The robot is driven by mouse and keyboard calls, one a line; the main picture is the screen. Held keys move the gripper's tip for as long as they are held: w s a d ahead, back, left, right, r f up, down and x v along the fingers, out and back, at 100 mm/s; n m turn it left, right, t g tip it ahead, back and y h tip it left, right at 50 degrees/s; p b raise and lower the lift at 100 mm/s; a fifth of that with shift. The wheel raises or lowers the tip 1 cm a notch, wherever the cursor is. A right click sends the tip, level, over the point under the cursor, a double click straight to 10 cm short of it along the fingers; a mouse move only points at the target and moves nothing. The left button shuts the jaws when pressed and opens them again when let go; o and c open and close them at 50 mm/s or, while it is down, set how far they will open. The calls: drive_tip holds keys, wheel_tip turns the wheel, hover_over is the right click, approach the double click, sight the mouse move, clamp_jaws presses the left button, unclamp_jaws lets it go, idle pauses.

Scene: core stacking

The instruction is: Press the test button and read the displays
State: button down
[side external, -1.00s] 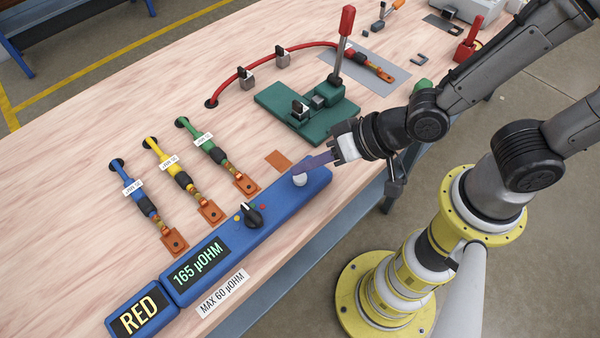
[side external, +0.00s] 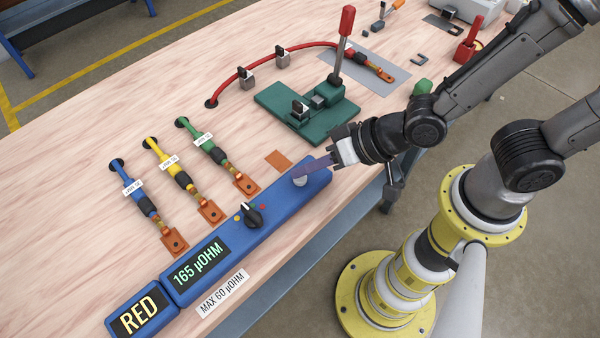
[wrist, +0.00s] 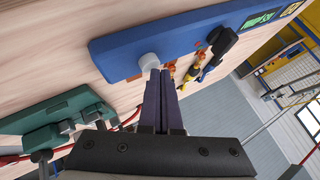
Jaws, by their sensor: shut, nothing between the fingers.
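The blue test box (side external: 277,205) lies along the bench's front edge. Its round white test button (side external: 300,180) is at the right end and also shows in the wrist view (wrist: 149,63). My gripper (side external: 305,170) is shut and empty, with its fingertips at the button; I cannot tell whether they touch it. In the wrist view the closed fingers (wrist: 159,74) end right beside the button. The main display (side external: 198,264) reads "165 µOHM". The smaller display (side external: 139,314) reads "RED". A label (side external: 222,292) says "MAX 60 µOHM". A black selector knob (side external: 252,215) sits mid-box.
Blue (side external: 133,188), yellow (side external: 175,174) and green (side external: 210,146) cables with copper lugs lie behind the box. A red cable (side external: 300,48) runs further back. A green press (side external: 290,110) with a raised red-handled lever stands behind my gripper. A copper plate (side external: 278,159) lies near the button.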

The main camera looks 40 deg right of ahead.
sight(306, 182)
drive_tip(key=shift+f, duration=0.35)
drive_tip(key=shift+r, duration=0.1)
idle(0.4)
drive_tip(key=shift+r, duration=0.85)
drive_tip(key=shift+r, duration=0.1)
drive_tip(key=shift+r, duration=2.4)
